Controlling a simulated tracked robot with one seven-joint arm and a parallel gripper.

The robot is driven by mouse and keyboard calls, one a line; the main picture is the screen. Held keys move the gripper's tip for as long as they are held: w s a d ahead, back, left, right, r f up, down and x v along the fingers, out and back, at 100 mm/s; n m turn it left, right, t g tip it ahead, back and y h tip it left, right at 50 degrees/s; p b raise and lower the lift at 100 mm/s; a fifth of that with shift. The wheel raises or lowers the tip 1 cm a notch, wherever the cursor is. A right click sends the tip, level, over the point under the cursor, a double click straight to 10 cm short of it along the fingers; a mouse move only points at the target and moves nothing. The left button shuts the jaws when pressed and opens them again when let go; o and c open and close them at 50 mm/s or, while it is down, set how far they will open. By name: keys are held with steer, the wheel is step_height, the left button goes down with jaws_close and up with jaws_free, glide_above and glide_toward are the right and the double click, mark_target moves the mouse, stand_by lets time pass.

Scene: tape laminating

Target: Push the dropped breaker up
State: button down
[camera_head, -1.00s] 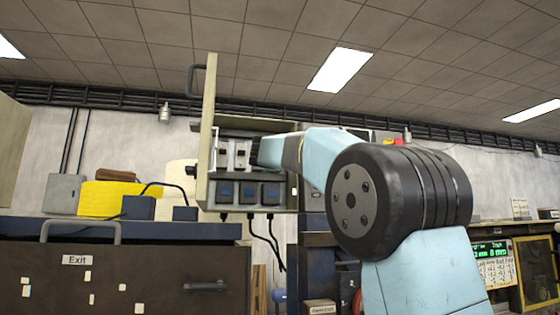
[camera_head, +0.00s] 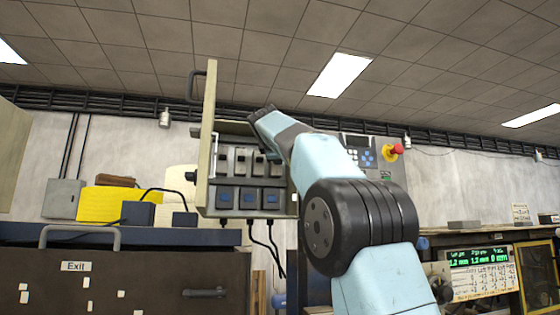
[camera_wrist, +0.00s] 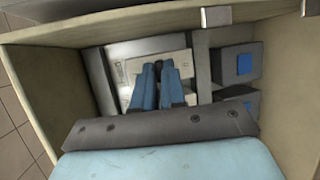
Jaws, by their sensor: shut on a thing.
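An open electrical box (camera_head: 205,150) hangs on the wall with its door swung out on the left. Inside is a row of pale breakers (camera_head: 241,160); which one is dropped is too small to tell. The breakers show in the wrist view (camera_wrist: 124,72) as pale blocks in a grey frame. My gripper (camera_wrist: 163,66) reaches into the box, its two blue fingers close together at the breakers' face. It appears shut on a breaker switch, which the fingers mostly hide. In the head view the arm's end is at the box's top.
Dark sockets with blue covers (camera_head: 249,198) sit below the breakers, with black cables hanging under them. The box walls (camera_wrist: 285,95) stand close around my gripper. A control panel with a red knob (camera_head: 393,151) is behind my arm.

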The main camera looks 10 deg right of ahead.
steer(key=shift+w+a+g, duration=0.15)
steer(key=shift+w+g, duration=0.05)
steer(key=shift+g, duration=0.4)
stand_by(0.3)
steer(key=c, duration=1.5)
jaws_free()
steer(key=v, duration=1.3)
steer(key=shift+s+r, duration=0.15)
steer(key=shift+s, duration=0.25)
